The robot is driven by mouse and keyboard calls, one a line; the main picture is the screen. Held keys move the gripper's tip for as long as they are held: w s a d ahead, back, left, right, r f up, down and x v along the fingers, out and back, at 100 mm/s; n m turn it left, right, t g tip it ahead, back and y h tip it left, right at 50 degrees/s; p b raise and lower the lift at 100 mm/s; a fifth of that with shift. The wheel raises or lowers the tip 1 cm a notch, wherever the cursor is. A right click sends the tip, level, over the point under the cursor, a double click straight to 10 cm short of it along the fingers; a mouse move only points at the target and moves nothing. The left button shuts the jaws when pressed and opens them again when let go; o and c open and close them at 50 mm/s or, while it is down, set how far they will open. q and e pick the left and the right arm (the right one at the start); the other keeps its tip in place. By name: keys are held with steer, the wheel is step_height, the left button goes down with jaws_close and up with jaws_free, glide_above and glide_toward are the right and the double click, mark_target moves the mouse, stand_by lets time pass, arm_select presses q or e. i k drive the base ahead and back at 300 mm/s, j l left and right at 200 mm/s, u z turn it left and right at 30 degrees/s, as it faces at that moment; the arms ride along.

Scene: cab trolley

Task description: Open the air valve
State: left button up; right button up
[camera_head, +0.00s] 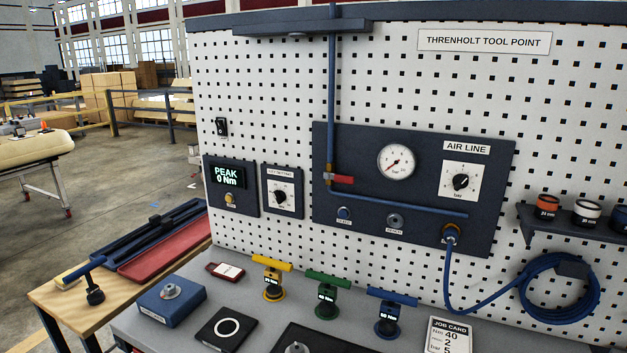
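The air valve has a brass body (329,172) on the blue vertical pipe (331,90), at the left of the dark air line panel (365,160). Its red lever (341,180) points right, roughly level and across the pipe. The round gauge (397,161) with a red needle sits to its right. A black knob (461,182) on a white dial plate is further right, under the AIR LINE label (467,147). Neither of my grippers is in view.
Below, the grey bench holds yellow (273,278), green (327,294) and blue (389,312) T-handled tools, a blue block (172,301) and a job card (449,336). A coiled blue hose (560,288) hangs at right. Space before the valve is clear.

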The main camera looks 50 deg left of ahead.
mark_target(347, 179)
steer(key=u, duration=1.9)
